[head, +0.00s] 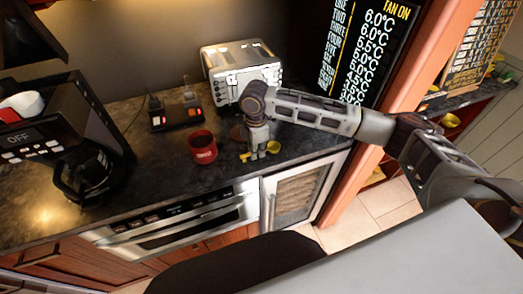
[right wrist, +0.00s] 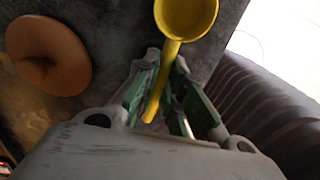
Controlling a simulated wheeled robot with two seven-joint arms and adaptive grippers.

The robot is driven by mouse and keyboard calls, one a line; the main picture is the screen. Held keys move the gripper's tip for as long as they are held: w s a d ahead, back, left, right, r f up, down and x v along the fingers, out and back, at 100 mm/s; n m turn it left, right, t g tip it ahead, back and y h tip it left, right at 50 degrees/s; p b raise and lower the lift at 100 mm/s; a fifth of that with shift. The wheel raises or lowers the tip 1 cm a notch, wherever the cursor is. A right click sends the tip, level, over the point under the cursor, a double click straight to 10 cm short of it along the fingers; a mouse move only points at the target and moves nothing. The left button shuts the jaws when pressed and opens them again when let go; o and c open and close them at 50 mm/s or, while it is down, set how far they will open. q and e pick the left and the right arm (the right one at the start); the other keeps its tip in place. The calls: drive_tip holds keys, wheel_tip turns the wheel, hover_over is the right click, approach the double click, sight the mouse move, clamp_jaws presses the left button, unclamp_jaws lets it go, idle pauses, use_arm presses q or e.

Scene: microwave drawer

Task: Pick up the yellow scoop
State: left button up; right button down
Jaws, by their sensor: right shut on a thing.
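The yellow scoop (head: 273,147) is at the counter's front edge, just right of my right gripper (head: 257,153). In the right wrist view its round bowl (right wrist: 188,16) sticks out beyond the fingertips. Its handle runs back between the green-padded fingers of my right gripper (right wrist: 168,62), which are shut on it. I cannot tell whether the scoop is clear of the counter. My left gripper is not in view.
A red mug (head: 202,147) stands just left of my right gripper. A brown round disc (right wrist: 47,55) lies beside the scoop. A toaster (head: 238,68) stands behind, and a coffee maker (head: 75,140) stands at the left. A drawer front (head: 185,217) is below the counter.

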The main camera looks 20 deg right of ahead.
drive_tip(key=shift+r, duration=0.1)
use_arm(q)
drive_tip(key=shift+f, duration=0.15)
use_arm(e)
wheel_tip(320, 180, up, 10)
idle(0.5)
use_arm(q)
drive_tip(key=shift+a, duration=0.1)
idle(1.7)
